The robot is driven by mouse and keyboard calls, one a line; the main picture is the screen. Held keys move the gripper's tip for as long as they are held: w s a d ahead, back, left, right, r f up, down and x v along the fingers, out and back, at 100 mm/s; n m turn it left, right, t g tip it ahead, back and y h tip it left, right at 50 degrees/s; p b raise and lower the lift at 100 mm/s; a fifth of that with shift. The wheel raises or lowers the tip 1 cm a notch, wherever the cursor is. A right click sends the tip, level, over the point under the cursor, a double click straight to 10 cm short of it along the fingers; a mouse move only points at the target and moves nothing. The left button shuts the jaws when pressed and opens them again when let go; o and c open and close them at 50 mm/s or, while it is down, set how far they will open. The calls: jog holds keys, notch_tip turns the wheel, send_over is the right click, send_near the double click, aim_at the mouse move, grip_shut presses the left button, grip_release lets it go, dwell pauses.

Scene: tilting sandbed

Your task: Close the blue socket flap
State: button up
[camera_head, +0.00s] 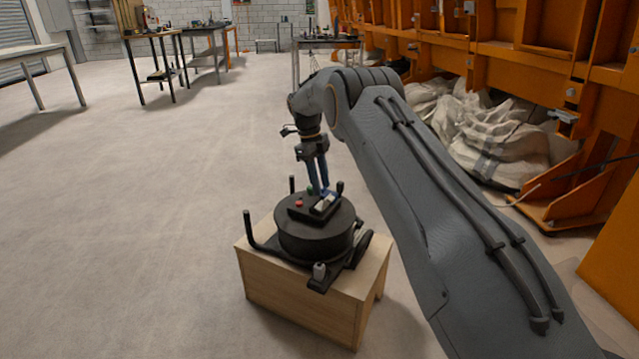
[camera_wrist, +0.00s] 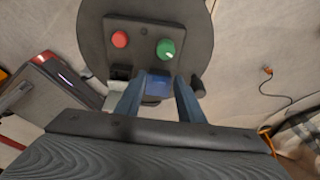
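The blue socket flap (camera_wrist: 158,85) shows in the wrist view at the lower edge of the dark control panel (camera_wrist: 186,34), between my fingertips. In the head view, a bit of blue (camera_head: 334,196) shows on the panel beside my fingertips. My gripper (camera_head: 319,190) points down at the panel, its two blue-grey fingers apart. In the wrist view my gripper (camera_wrist: 159,82) straddles the flap, one finger on each side. I cannot tell whether the fingers touch the flap or how far the flap stands up.
The panel carries a red button (camera_wrist: 120,39) and a green knob (camera_wrist: 166,49). The panel sits on a round black drum (camera_head: 314,240) with upright posts, on a wooden box (camera_head: 300,298). Open floor lies left.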

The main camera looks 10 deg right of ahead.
jog(key=v, duration=0.7)
jog(key=shift+r+p, duration=0.35)
jog(key=shift+r, duration=0.05)
jog(key=shift+a, duration=0.1)
